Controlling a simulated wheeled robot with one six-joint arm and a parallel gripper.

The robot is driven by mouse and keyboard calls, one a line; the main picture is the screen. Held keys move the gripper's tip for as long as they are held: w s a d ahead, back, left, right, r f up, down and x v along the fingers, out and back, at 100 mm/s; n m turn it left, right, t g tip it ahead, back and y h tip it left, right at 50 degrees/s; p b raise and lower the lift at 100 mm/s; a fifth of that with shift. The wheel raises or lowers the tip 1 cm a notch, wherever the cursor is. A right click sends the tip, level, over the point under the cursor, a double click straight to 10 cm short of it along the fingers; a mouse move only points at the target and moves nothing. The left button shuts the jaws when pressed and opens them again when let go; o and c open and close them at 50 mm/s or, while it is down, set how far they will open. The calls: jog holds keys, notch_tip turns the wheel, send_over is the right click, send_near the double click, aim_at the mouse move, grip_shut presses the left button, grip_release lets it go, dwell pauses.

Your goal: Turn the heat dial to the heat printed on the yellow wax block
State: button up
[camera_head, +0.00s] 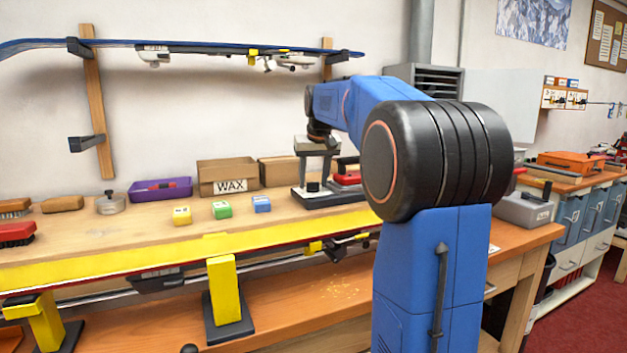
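The yellow wax block (182,216) stands on the bench at the left of a row, with a green block (222,210) and a blue block (261,204) to its right. A pale label shows on the yellow block, but its print is too small to read. A dark round knob (313,187), which looks like the heat dial, sits on a grey and black unit (345,194). Its setting cannot be read.
A ski (110,262) lies across the front of the bench on yellow supports (222,292). Behind the blocks are a box marked WAX (228,177) and a purple tray (160,189). A red-handled iron-like tool (348,178) is right of the gripper. My arm hides the bench's right part.

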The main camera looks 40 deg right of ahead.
jog(key=c, duration=0.8)
jog(key=shift+o, duration=0.2)
jog(key=shift+m, duration=0.3)
jog(key=m+h, duration=0.1)
jog(key=m, duration=0.1)
jog(key=m+g+h, duration=0.1)
jog(key=m, duration=0.2)
jog(key=shift+w+a, duration=0.2)
jog(key=m+g, duration=0.1)
jog(key=m, duration=0.2)
jog(key=m+g+h, duration=0.1)
jog(key=m, duration=0.2)
jog(key=shift+w, duration=0.15)
jog(key=o, duration=1.1)
jog(key=shift+g, duration=0.3)
